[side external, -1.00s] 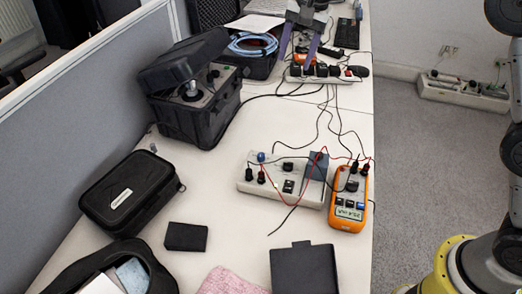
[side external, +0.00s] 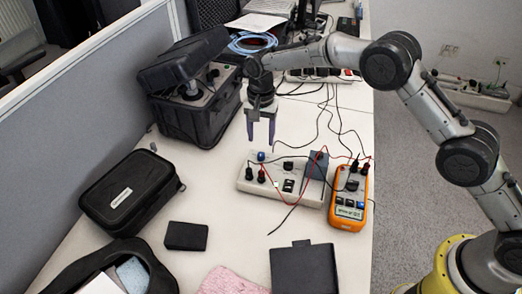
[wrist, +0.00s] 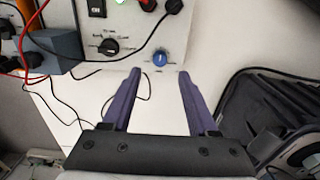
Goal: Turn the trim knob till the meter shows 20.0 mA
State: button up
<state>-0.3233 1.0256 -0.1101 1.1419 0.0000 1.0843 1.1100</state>
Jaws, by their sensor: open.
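The trim knob is a small blue knob (side external: 261,156) at the back left corner of a pale control box (side external: 312,197). In the wrist view the blue knob (wrist: 160,58) sits beyond and between the two fingertips. My gripper (side external: 261,144) points down above the knob, with its purple fingers apart and nothing between them. The fingers also show in the wrist view (wrist: 160,75). The orange meter (side external: 364,197) lies right of the box. Its display (side external: 349,212) is lit, but its digits are too small to read for sure.
Red and black leads run over the box to the meter. A black selector knob (wrist: 109,46) is near the blue knob. An open black case (side external: 195,115) stands behind on the left; a closed black case (side external: 125,195) is nearer. Bare table lies left of the box.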

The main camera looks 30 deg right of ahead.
aim_at(261, 154)
notch_tip(261, 154, down, 6)
jog(key=shift+f, duration=0.25)
grip_shut()
dwell(0.4)
